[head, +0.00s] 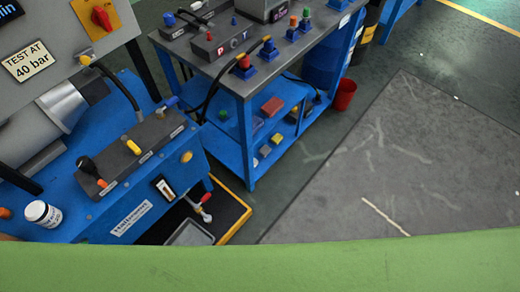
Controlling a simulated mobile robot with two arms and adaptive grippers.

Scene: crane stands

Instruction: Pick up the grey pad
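I cannot make out a grey pad for certain. Several small blocks lie on the lower shelves of the blue bench (246,135). One is a red block (272,106), and a dull bluish block (257,123) lies beside it; they are too small to tell more. Neither of my grippers shows in the head view.
A blue test stand (120,190) with levers and a white jar (43,213) fills the left. A red bucket (345,94) stands right of the bench. A broad green surface (300,265) crosses the bottom. The grey floor (420,150) at right is open.

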